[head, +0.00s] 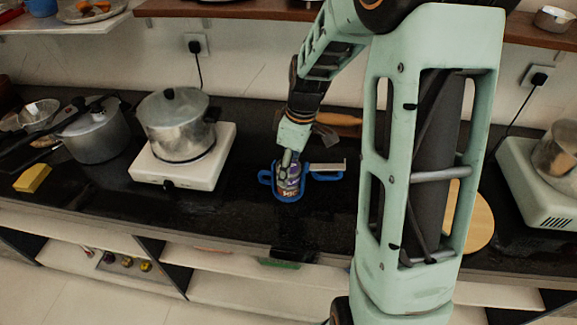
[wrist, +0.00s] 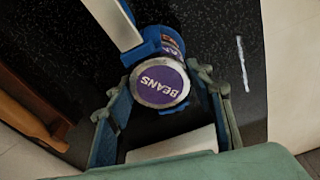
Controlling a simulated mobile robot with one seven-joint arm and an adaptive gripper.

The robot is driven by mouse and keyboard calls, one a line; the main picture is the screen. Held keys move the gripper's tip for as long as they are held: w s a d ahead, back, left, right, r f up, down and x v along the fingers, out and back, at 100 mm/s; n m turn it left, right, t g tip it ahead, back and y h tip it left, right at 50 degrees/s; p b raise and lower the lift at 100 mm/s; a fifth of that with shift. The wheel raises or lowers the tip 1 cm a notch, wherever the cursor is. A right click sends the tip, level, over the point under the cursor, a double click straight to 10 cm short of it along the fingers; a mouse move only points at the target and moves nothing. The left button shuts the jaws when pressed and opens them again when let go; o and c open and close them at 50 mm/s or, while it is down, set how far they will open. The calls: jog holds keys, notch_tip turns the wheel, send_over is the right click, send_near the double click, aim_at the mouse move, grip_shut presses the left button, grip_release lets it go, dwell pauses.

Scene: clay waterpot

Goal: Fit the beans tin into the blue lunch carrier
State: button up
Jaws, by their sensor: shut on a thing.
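The beans tin (head: 290,187) is upright on the dark counter area, with its purple "BEANS" lid (wrist: 160,84) facing my wrist camera. The blue lunch carrier (head: 265,177) shows around the tin's sides and lower edge, with a blue part and a pale bar reaching right. In the wrist view the blue carrier (wrist: 150,48) shows beyond the lid. My gripper (head: 290,163) comes down from above and is shut on the tin, with a finger on either side of the lid in the wrist view (wrist: 160,92). The tin's bottom is hidden, so its depth in the carrier cannot be told.
A white hotplate (head: 150,172) with a lidded pot (head: 178,125) stands to the left. A rolling pin (head: 338,119) lies behind the carrier. A round wooden board (head: 481,215) is partly hidden by my arm at right. The counter's front edge is close.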

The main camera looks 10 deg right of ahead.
jog(key=o, duration=1.4)
jog(key=shift+o, duration=0.6)
jog(key=shift+o, duration=1.1)
jog(key=shift+r, duration=0.1)
notch_tip(320, 180, up, 11)
jog(key=p, duration=0.7)
jog(key=shift+f+p, duration=0.2)
jog(key=shift+p, duration=0.1)
jog(key=shift+d, duration=0.1)
